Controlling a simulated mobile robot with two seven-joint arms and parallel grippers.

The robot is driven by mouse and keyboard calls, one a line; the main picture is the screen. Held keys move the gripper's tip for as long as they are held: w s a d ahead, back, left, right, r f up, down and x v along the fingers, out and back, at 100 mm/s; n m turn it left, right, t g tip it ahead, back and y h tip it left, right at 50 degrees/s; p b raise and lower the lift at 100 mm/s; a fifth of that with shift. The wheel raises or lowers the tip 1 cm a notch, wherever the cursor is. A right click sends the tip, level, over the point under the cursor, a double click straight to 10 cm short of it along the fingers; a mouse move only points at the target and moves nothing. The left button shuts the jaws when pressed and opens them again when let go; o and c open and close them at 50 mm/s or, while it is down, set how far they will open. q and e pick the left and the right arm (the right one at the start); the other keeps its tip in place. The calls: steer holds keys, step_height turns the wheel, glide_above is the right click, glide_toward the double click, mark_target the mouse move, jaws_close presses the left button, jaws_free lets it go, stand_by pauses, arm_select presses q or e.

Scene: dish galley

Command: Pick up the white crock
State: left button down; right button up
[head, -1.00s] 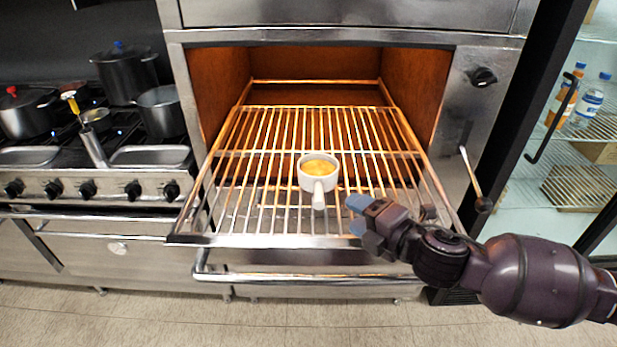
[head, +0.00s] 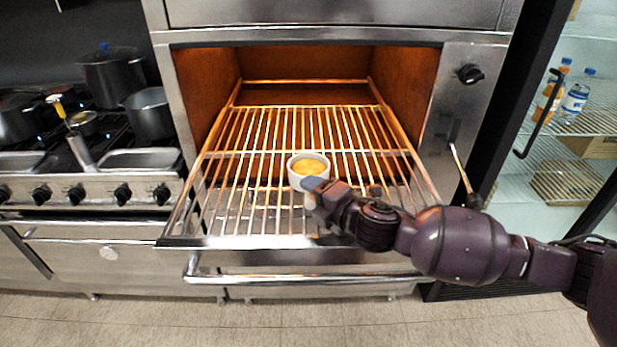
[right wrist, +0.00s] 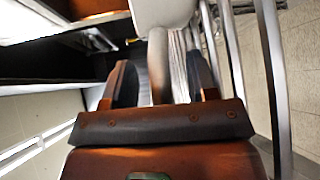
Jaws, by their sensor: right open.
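The white crock (head: 299,182) holds something yellow and stands upright on the pulled-out oven rack (head: 240,196). In the right wrist view the handle (right wrist: 158,62) runs down from the white crock body (right wrist: 163,12) between the two open fingers (right wrist: 158,88). I cannot tell whether either finger touches the handle. My left gripper is not in view.
A stove with pots (head: 108,75) is at the left. A glass-fronted fridge with bottles (head: 575,98) is at the right. The rack around the crock is clear.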

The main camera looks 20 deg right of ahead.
steer(key=shift+w+a, duration=0.1)
steer(key=shift+w, duration=0.15)
steer(key=shift+c, duration=0.3)
jaws_close()
